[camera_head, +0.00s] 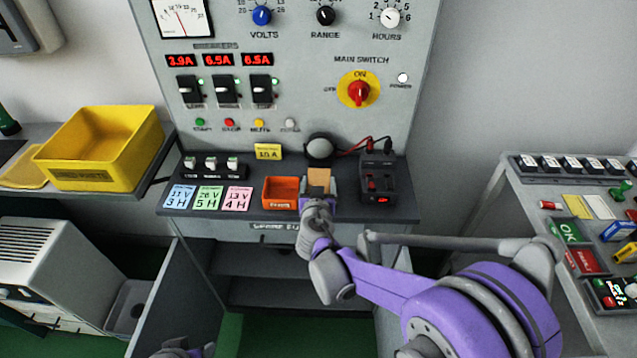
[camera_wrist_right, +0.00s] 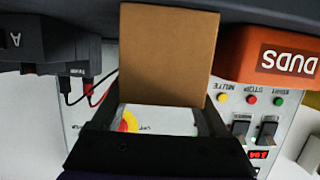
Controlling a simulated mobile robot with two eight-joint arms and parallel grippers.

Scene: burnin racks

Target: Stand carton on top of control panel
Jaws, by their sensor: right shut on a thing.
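The carton is a plain brown box; it shows in the head view (camera_head: 318,178) over the control panel's dark shelf, and large in the right wrist view (camera_wrist_right: 168,50). My right gripper (camera_head: 318,194) is shut on the carton at its near side. Whether the carton touches the shelf I cannot tell. The grey control panel (camera_head: 300,100) stands upright behind, with dials, red displays and a red main switch. Its top edge is outside the head view. Only a small part of my left arm shows at the bottom edge; its fingers are out of view.
An orange DUDS bin (camera_head: 281,193) stands close left of the carton, and a dark cabled device (camera_head: 378,182) close right. A round grey knob (camera_head: 319,148) is just behind. Coloured cards (camera_head: 208,197) lie further left. A yellow crate (camera_head: 105,150) stands on the left bench.

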